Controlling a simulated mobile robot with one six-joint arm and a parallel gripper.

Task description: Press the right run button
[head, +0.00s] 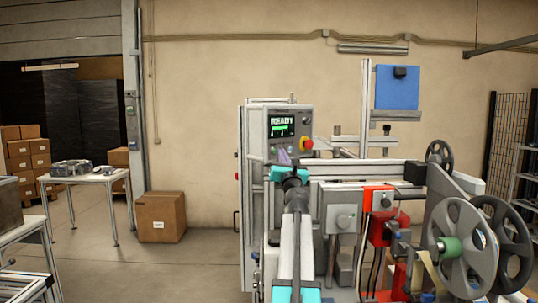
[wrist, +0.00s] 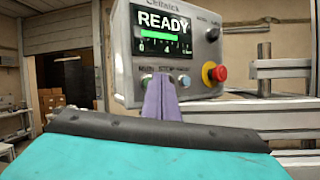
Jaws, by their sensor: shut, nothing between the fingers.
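The grey control panel (head: 303,118) faces me at the machine's left end; its screen (head: 281,126) reads READY above a green bar. In the wrist view the panel (wrist: 122,60) fills the top middle. My gripper (wrist: 160,82) shows as purple fingers, shut and empty, pointing at the row of small buttons under the screen. A bluish button (wrist: 185,81) shows just right of the fingertips, and a small button (wrist: 146,81) shows partly at their left. The fingers hide part of the row and its labels. I cannot tell whether the fingertips touch the panel.
A red stop button (wrist: 217,73) with a yellow collar sits right of the fingers, below a dark knob (wrist: 212,35). The machine's rails and reels (head: 465,245) spread to the right. A cardboard box (head: 160,217) and a table (head: 90,179) stand left, with open floor between.

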